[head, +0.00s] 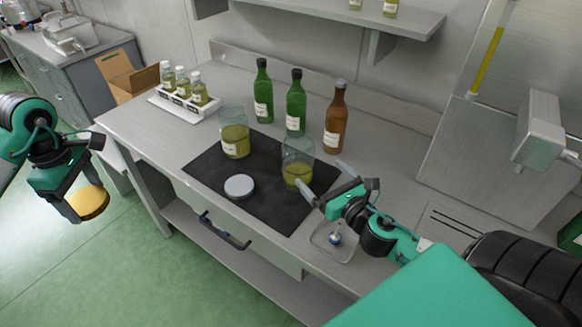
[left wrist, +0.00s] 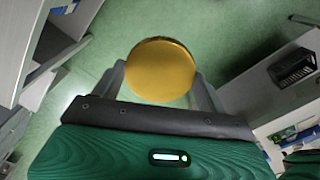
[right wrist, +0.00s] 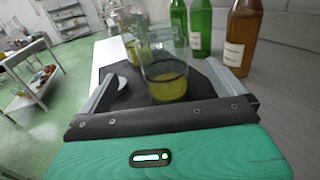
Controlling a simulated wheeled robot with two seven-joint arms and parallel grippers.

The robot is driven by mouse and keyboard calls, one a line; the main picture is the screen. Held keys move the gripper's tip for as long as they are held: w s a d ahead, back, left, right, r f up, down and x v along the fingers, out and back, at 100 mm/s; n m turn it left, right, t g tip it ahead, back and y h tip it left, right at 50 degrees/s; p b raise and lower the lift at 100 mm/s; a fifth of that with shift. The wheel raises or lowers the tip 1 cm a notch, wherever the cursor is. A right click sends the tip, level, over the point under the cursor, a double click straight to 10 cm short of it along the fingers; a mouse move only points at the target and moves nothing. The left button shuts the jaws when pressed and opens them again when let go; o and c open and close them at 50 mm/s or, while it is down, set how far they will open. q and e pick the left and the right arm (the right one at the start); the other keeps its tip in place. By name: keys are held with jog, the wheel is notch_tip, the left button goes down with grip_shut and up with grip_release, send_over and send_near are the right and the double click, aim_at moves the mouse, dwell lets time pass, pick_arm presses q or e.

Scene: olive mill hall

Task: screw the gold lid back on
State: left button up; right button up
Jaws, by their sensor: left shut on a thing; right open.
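The gold lid (head: 88,203) is held in my left gripper (head: 86,192), off the left side of the bench above the green floor. The left wrist view shows the lid (left wrist: 160,69) between both fingers. Two open glass jars with yellow-green contents are on the black mat (head: 205,168): a labelled jar (head: 235,143) at the back left and a jar (head: 297,177) at the right. A grey lid (head: 239,187) lies flat on the mat. My right gripper (head: 325,181) is open beside the right jar, which shows between its fingers in the right wrist view (right wrist: 165,88).
Two green bottles (head: 296,105) and a brown bottle (head: 335,122) stand behind the mat. A white rack (head: 183,102) of small bottles is at the back left. A small tray (head: 334,241) lies below my right gripper.

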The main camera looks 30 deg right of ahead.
aim_at(307, 160)
pick_arm(q)
jog(key=shift+r, duration=0.25)
jog(key=shift+r+p, duration=0.75)
jog(key=shift+p, duration=0.2)
pick_arm(e)
jog(key=shift+w, duration=3.3)
pick_arm(q)
jog(key=shift+r, duration=0.25)
pick_arm(e)
jog(key=shift+w+r, duration=0.1)
jog(key=shift+w, duration=0.2)
pick_arm(q)
jog(key=shift+r+p, duration=0.6)
jog(key=shift+p, duration=0.25)
pick_arm(e)
jog(key=w, duration=0.3)
jog(key=shift+w+d, duration=0.1)
jog(key=shift+w, duration=0.05)
pick_arm(q)
jog(key=shift+r, duration=0.1)
pick_arm(e)
jog(key=shift+w+f, duration=0.25)
jog(key=shift+w, duration=0.4)
